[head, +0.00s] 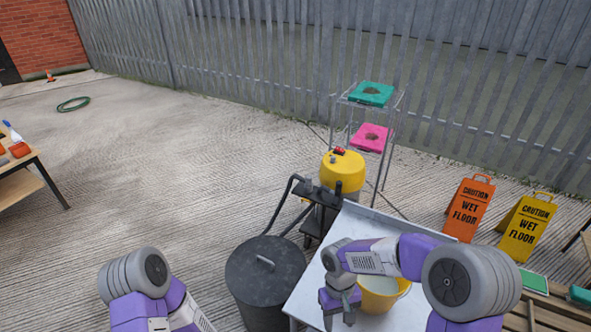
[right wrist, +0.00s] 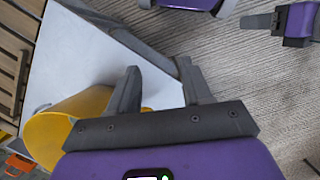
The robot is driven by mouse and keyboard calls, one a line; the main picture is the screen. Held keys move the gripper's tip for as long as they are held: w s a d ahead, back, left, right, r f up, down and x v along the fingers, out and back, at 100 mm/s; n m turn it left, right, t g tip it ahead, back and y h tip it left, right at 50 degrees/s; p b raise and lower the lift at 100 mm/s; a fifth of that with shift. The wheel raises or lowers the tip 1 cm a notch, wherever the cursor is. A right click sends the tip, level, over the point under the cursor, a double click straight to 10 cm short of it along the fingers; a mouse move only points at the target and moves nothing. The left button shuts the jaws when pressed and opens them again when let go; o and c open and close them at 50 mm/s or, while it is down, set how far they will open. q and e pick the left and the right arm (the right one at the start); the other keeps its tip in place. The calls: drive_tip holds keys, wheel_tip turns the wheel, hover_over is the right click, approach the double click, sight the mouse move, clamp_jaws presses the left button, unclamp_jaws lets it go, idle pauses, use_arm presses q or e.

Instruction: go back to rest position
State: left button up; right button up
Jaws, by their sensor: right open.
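My right gripper (head: 340,308) is over the pale metal table, beside the left side of a yellow bucket (head: 385,299). In the right wrist view its two fingers (right wrist: 157,75) are spread with nothing between them. The bucket (right wrist: 60,125) lies to their left there, and any small gap between them is hard to judge. My left arm (head: 150,290) is bent at the bottom left of the head view, its gripper out of that picture. A purple and dark gripper (right wrist: 285,22), seemingly my left one, shows at the top right of the wrist view; its jaw opening is unclear.
The pale table (head: 312,290) stands in front, with a dark lidded bin (head: 262,272) at its left. A yellow vacuum (head: 343,172) is behind it. Orange (head: 470,206) and yellow (head: 526,228) wet floor signs stand right. Concrete at left is mostly free.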

use_arm(q)
drive_tip(key=f+b, duration=0.1)
drive_tip(key=w+f+b, duration=0.1)
drive_tip(key=f+b, duration=0.1)
drive_tip(key=shift+w+f, duration=0.25)
drive_tip(key=shift+w, duration=0.05)
use_arm(e)
drive_tip(key=s+f+m+t+y, duration=0.1)
drive_tip(key=s+f+m+y, duration=0.1)
drive_tip(key=f, duration=0.9)
drive_tip(key=s+a+f+m+t+y, duration=0.1)
drive_tip(key=s+f+m+t+y, duration=0.1)
drive_tip(key=s+f, duration=0.4)
wheel_tip(320, 180, down, 5)
drive_tip(key=shift+r+m+t+y, duration=0.1)
drive_tip(key=shift+m+t+y, duration=0.25)
drive_tip(key=shift+m, duration=0.55)
drive_tip(key=shift+a, duration=0.1)
